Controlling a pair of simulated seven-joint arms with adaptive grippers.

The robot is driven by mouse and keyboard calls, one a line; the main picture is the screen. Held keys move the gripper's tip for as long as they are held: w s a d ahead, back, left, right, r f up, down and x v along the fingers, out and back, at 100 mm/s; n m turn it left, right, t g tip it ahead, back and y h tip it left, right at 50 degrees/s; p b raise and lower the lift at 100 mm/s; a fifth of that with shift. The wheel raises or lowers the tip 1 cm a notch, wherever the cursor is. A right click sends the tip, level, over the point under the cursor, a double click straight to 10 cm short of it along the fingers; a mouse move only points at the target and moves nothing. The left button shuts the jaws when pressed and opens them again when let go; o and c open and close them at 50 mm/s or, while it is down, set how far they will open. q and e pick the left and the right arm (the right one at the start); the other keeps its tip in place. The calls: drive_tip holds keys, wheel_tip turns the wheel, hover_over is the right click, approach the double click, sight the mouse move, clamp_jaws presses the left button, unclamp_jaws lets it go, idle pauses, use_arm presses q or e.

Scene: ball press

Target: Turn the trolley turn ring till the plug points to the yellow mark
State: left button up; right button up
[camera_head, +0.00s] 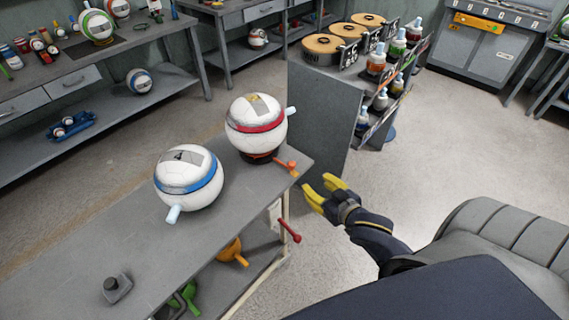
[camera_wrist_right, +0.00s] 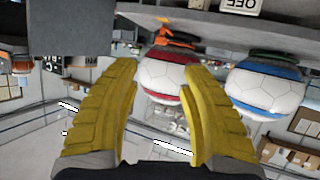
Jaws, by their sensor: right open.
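A white ball with a red band (camera_head: 257,126) sits on a dark ring with an orange handle (camera_head: 287,166) at the trolley's (camera_head: 120,235) right corner. A pale blue plug (camera_head: 291,112) sticks out on its right side, towards the back. A white ball with a blue band (camera_head: 187,177) stands to its left, its pale plug (camera_head: 173,214) pointing to the front. My left gripper is out of view.
A grey cabinet (camera_head: 318,118) with round wooden-topped drums and several bottles stands behind the trolley. A red lever (camera_head: 289,231) juts from the trolley's right end. The floor to the right is clear.

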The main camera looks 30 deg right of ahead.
sight(292, 164)
drive_tip(key=shift+m, duration=0.5)
drive_tip(key=x, duration=1.1)
drive_tip(key=r+x, duration=0.1)
drive_tip(key=x, duration=0.4)
drive_tip(key=shift+w+a, duration=0.25)
drive_tip(key=shift+w, duration=0.15)
drive_tip(key=shift+c, duration=0.4)
drive_tip(key=c, duration=0.9)
clamp_jaws()
